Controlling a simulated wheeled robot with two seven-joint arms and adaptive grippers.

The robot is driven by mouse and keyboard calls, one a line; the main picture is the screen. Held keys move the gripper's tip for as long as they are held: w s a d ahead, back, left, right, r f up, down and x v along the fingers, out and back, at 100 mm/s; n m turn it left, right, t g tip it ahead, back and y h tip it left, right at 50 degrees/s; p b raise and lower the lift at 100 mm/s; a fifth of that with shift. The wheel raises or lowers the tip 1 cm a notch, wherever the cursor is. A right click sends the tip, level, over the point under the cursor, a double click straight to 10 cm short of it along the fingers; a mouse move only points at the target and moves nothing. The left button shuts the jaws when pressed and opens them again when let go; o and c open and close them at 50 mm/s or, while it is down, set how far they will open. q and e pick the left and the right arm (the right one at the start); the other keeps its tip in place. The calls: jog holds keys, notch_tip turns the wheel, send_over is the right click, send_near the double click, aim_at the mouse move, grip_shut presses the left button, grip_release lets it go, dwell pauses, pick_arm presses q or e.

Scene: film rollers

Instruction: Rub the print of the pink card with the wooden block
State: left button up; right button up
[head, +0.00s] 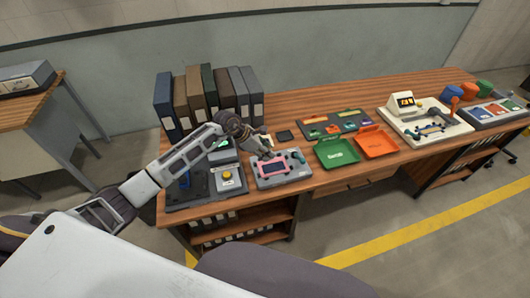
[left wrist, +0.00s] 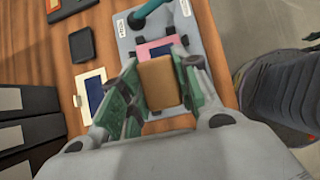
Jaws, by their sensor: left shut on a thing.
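The pink card (head: 272,169) lies on a grey plate (head: 262,183) near the front left of the desk. In the left wrist view the card (left wrist: 146,48) shows a dark blue print (left wrist: 161,52) beyond the block. My left gripper (head: 264,155) is above the card. In the wrist view its green-padded fingers are shut on the tan wooden block (left wrist: 160,84), which covers the near part of the card. I cannot tell whether the block touches the card. The block does not show clearly in the head view. My right gripper is not in view.
A teal handle (left wrist: 149,12) stands at the plate's far side. A white card with a blue print (left wrist: 92,92) and a black pad (left wrist: 83,45) lie beside the plate. Binders (head: 205,98) stand behind; green (head: 335,152) and orange (head: 376,143) trays lie to the right.

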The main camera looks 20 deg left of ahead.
pick_arm(q)
jog(key=shift+s+r, duration=0.1)
dwell(0.4)
jog(key=shift+f, duration=0.25)
jog(key=shift+f+b, duration=1.65)
jog(key=shift+f, duration=1.05)
jog(key=shift+a, duration=0.1)
